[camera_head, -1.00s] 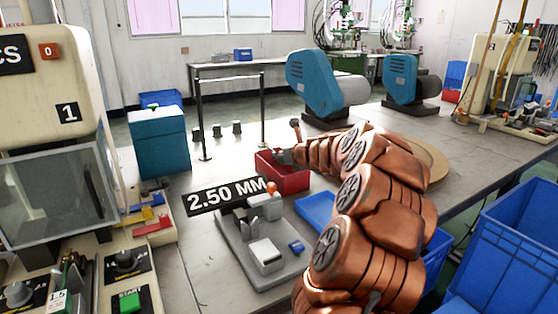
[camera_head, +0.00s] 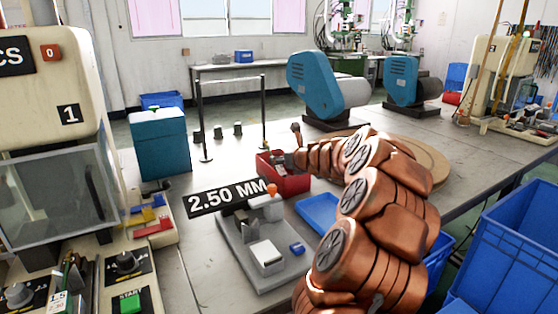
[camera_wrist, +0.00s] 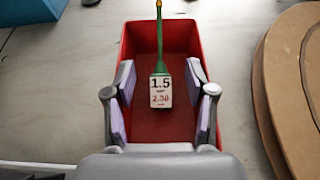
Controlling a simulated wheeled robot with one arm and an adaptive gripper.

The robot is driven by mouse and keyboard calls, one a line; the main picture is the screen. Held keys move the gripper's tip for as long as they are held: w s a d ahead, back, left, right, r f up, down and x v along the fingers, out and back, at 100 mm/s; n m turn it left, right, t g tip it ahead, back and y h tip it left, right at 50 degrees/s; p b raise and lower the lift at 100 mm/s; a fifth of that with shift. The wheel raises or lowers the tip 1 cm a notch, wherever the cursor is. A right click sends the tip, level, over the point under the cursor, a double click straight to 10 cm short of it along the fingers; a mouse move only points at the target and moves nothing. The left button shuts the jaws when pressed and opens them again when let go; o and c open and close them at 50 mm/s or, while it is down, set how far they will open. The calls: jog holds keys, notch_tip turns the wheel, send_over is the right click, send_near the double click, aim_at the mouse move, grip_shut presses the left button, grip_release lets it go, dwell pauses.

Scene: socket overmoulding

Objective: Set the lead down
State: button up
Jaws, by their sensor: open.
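The lead (camera_wrist: 159,42) is a thin green strand with a yellowish tip and a white tag (camera_wrist: 161,92) reading 1.5 and 2.30. In the wrist view it lies over the red bin (camera_wrist: 185,45), between my spread fingers. My gripper (camera_wrist: 161,76) is open, with a gap between each pad and the tag. In the head view my gripper (camera_head: 287,158) is low at the red bin (camera_head: 290,185), and the lead cannot be made out there.
A grey fixture (camera_head: 240,262) with a 2.50 MM sign stands in front of the bin. A blue tray (camera_head: 318,214) is beside it. Round brown boards (camera_wrist: 292,75) lie to the right. A teal box (camera_head: 158,145) and a crimping machine (camera_head: 50,120) are at left.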

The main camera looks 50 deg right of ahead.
jog(key=shift+r, duration=0.1)
jog(key=shift+s+r, duration=0.1)
jog(key=shift+r, duration=0.4)
jog(key=p+v, duration=0.3)
jog(key=v, duration=0.8)
jog(key=shift+s+a, duration=0.15)
jog(key=shift+s, duration=0.2)
jog(key=shift+r, duration=0.1)
